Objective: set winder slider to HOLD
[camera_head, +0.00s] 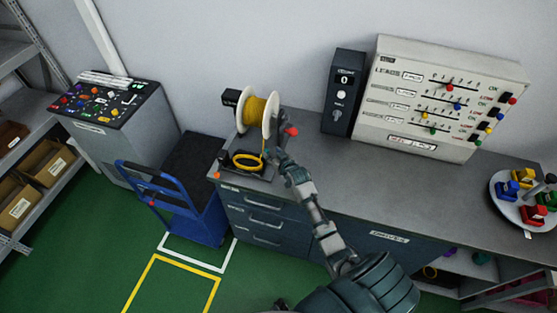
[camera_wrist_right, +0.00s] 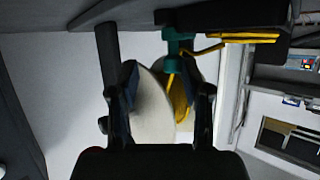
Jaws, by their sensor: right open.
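The winder (camera_head: 257,112) stands on the left end of the grey workbench, with yellow cable wound between white reel flanges. A red knob (camera_head: 292,131) sticks out at its right side. A coil of yellow cable (camera_head: 247,161) lies in a dark tray in front of it. My right gripper (camera_head: 275,150) is at the winder's front right. In the right wrist view my open fingers (camera_wrist_right: 164,105) have a white flange (camera_wrist_right: 150,105) and yellow cable beyond the gap. A teal part (camera_wrist_right: 177,45) with yellow cable shows past the fingertips. I cannot make out the slider or a HOLD mark. My left gripper is out of view.
A dark box with a dial (camera_head: 345,92) and a white slider panel (camera_head: 440,95) stand at the back of the bench. A round tray (camera_head: 510,212) with coloured pieces is at right. A blue cart (camera_head: 190,200) stands left of the bench. The middle benchtop is clear.

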